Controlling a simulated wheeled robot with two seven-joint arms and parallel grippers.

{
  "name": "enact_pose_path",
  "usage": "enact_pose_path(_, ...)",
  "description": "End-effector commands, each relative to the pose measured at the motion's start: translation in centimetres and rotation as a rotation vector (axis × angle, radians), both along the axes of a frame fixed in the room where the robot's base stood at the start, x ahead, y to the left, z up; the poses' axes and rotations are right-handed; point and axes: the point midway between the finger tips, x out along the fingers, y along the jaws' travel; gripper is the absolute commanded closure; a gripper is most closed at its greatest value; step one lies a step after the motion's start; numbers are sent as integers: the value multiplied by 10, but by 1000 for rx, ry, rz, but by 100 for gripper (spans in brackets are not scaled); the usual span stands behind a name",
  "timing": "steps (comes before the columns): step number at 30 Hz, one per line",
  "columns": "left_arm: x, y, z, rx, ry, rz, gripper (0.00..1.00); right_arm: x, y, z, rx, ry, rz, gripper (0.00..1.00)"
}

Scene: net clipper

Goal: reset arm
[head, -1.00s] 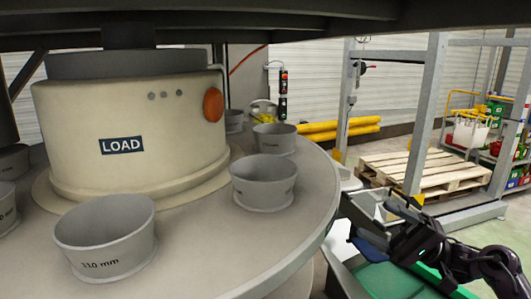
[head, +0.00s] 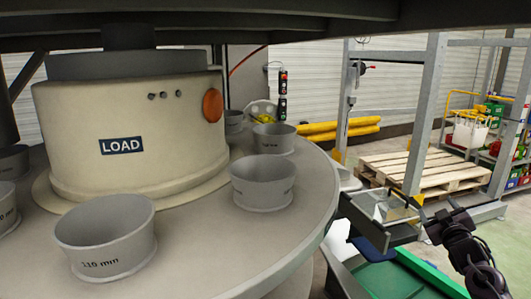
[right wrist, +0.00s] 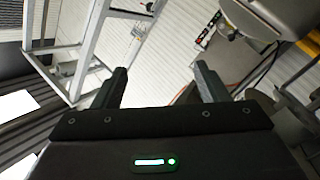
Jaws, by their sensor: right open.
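My right gripper (head: 432,222) is at the right of the head view, beside the round machine table and above the green surface. It is open and holds nothing. In the right wrist view its two dark fingers (right wrist: 163,84) stand apart with empty space between them. My left arm and gripper are not in view.
The cream drum marked LOAD (head: 120,120) stands on a round table (head: 215,235) with several grey cups, one at the front (head: 105,265). A metal tray (head: 385,222) lies close to the gripper. A steel frame (head: 425,120) and a wooden pallet (head: 440,172) stand behind.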

Motion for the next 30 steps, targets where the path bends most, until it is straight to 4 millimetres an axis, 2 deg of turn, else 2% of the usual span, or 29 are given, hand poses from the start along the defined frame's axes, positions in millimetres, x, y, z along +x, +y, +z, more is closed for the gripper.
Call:
enact_pose_path(1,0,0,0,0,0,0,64,-2,2,-30,21,41,-4,33)
enact_pose_path(5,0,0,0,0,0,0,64,-14,10,-114,71,157,-9,33)
enact_pose_path(6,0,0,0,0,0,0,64,-19,14,-140,86,194,-11,33)
enact_pose_path(8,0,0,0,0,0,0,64,-30,20,-180,109,252,-14,33)
enact_pose_path(9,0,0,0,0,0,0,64,-39,24,-207,125,291,-18,33)
enact_pose_path(14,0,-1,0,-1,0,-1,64,-82,44,-307,182,444,-29,33)
enact_pose_path(15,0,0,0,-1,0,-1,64,-95,50,-331,197,482,-32,33)
enact_pose_path(17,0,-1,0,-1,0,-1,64,-117,59,-366,217,539,-36,33)
enact_pose_path(21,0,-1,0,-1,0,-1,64,-174,82,-442,264,672,-49,33)
enact_pose_path(26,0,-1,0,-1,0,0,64,-249,112,-518,314,822,-64,33)
enact_pose_path(30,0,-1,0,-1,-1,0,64,-324,140,-574,356,954,-77,33)
